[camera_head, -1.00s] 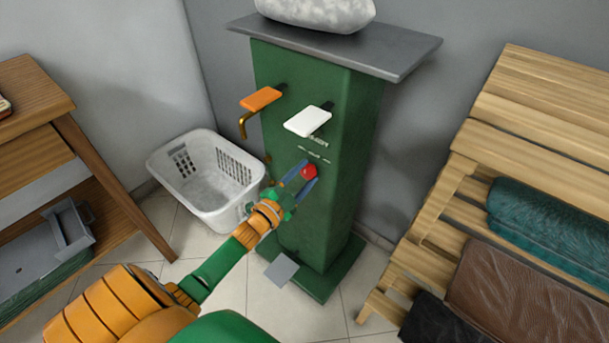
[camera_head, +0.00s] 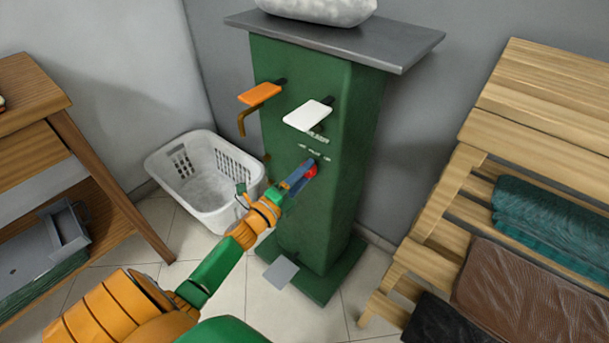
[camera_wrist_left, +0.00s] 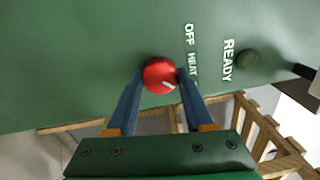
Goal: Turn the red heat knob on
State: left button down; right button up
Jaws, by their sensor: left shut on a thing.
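The red heat knob (camera_head: 312,172) is on the front of the green pedestal (camera_head: 345,200), below the white lever. My left gripper (camera_head: 303,177) is shut on the knob, and one blue finger partly covers it in the head view. In the left wrist view the knob (camera_wrist_left: 159,73) sits between the two blue fingertips, one on each side. A short white mark on the knob points toward the lower right there. The OFF and HEAT lettering (camera_wrist_left: 191,50) is just to its right. My right gripper is not in view.
An orange lever (camera_head: 260,94) and a white lever (camera_head: 307,115) stick out above the knob. A dark READY lamp (camera_wrist_left: 247,60) is beside the lettering. A white basket (camera_head: 205,180) stands left of the pedestal, a slatted wooden rack (camera_head: 540,100) with folded cloth to the right.

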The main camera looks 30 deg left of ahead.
pick_arm(q)
jog(key=shift+r+m, duration=0.1)
jog(key=shift+m, duration=0.2)
dwell(0.4)
jog(key=shift+c, duration=1.5)
grip_release()
jog(key=s, duration=0.7)
jog(key=shift+a+f, duration=0.2)
jog(key=shift+a, duration=0.1)
